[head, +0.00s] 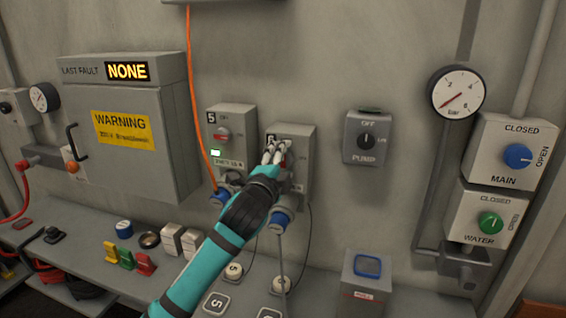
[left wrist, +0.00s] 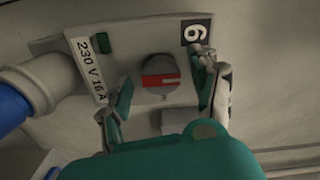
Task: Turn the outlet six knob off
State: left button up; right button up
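The outlet six box (head: 304,138) is a grey box on the wall in the middle of the head view. In the left wrist view the box (left wrist: 58,44) appears turned, with its "6" label (left wrist: 194,32) at top right. Its round grey knob (left wrist: 150,68) has a red bar across it. My left gripper (head: 274,152) is in front of the box and mostly hides the knob in the head view. In the left wrist view its fingers (left wrist: 166,84) stand apart on either side of the knob; I cannot tell if they touch it. My right gripper is not in view.
The outlet five box (head: 231,117) stands close at left, with an orange cable. A pump switch (head: 367,138) is at right. Blue plugs (head: 281,222) and cables hang below the boxes. A shelf with several small items runs underneath. The wall between outlet six and pump is clear.

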pick_arm(q)
jog(key=shift+s, duration=0.1)
jog(key=v, duration=1.2)
